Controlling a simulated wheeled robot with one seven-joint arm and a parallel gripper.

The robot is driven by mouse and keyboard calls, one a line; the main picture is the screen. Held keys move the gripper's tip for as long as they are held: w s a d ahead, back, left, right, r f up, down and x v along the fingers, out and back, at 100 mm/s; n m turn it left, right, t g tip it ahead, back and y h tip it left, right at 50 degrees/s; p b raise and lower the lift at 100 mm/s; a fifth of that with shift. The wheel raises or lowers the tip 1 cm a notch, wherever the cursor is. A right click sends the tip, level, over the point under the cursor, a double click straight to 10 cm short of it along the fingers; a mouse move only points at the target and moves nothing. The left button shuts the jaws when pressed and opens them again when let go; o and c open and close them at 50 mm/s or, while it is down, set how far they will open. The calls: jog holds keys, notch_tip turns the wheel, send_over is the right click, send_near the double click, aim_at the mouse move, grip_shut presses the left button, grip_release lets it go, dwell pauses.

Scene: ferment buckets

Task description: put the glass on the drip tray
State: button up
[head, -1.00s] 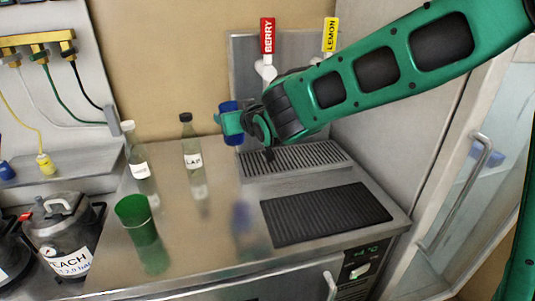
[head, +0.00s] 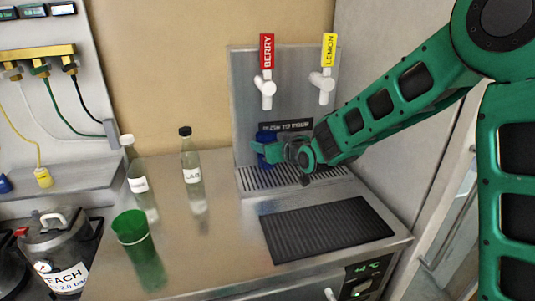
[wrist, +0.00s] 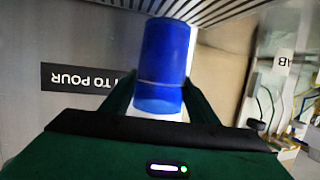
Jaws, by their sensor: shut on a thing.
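My gripper (head: 276,150) is shut on a blue glass (head: 266,158), held upright under the berry tap, over the left part of the drip tray (head: 252,183). In the wrist view, the blue glass (wrist: 162,62) sits between the two fingers (wrist: 160,98), and its far end is close to the slats of the tray (wrist: 212,10). I cannot tell whether the glass touches the slats. The gripper and fingers hide part of the glass in the head view.
Above are the red berry tap (head: 266,75) and yellow lemon tap (head: 328,75). A black ribbed mat (head: 325,222) lies in front. A green glass (head: 132,228) and two bottles, one clear (head: 138,178) and one labelled (head: 191,162), stand to the left. The middle counter is clear.

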notch_tip(320, 180, down, 3)
jog(key=shift+f, duration=0.1)
jog(key=o, duration=1.2)
jog(key=shift+s, duration=0.1)
jog(key=v, duration=1.2)
jog(key=shift+d, duration=0.1)
